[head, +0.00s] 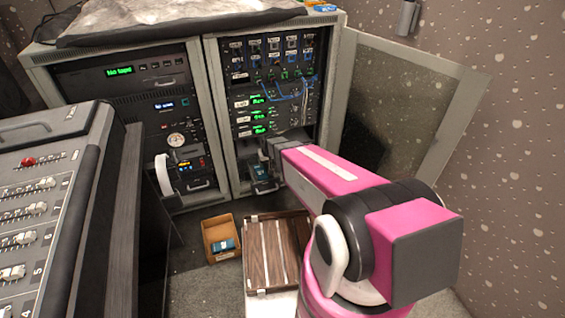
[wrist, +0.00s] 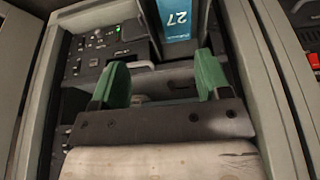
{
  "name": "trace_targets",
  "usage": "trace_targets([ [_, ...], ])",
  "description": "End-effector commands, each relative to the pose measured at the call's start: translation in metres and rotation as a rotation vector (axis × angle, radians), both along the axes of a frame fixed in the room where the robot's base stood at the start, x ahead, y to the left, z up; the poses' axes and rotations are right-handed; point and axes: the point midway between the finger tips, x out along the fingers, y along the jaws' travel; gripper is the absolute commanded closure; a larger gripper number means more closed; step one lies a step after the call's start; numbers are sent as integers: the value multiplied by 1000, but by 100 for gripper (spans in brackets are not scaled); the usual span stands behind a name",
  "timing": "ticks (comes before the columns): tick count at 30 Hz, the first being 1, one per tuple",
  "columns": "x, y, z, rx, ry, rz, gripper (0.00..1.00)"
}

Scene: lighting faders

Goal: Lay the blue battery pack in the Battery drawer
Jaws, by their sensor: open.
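A blue pack marked 27 (wrist: 178,20) shows at the top of the wrist view, beyond my fingertips and between dark side pieces. My gripper (wrist: 160,78) has two green fingers spread apart with nothing between them. In the head view my gripper (head: 265,150) reaches into the lower part of the right rack, partly hidden by my pink arm. A drawer-like unit (head: 264,188) with a blue item in it sits just below it; its label is not readable, so I cannot confirm it is the Battery drawer.
The right rack (head: 216,120) has its glass door (head: 395,110) swung open to the right. A cardboard box (head: 208,240) with another blue item (head: 224,246) stands on the floor beside a wooden slatted case (head: 274,250). A fader console (head: 45,200) fills the left.

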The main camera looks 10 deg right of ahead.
Motion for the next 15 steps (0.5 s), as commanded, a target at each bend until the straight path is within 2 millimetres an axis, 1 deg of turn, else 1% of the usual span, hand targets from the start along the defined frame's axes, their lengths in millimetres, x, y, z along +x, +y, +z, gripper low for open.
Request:
trace_targets([
  [1,-30,-19,32,-4,31,-21,30],
  [2,-43,-29,47,-7,54,-33,30],
  [3,-62,-42,66,-12,84,-51,30],
  [5,-90,-60,94,-17,134,-75,30],
  [6,-108,-70,111,-19,163,-90,30],
  [9,-149,-91,145,-24,232,-125,30],
  [10,-159,-96,153,-25,249,-133,30],
  [12,-177,-105,168,-26,282,-150,30],
  [15,-192,-112,179,-28,311,-162,30],
])
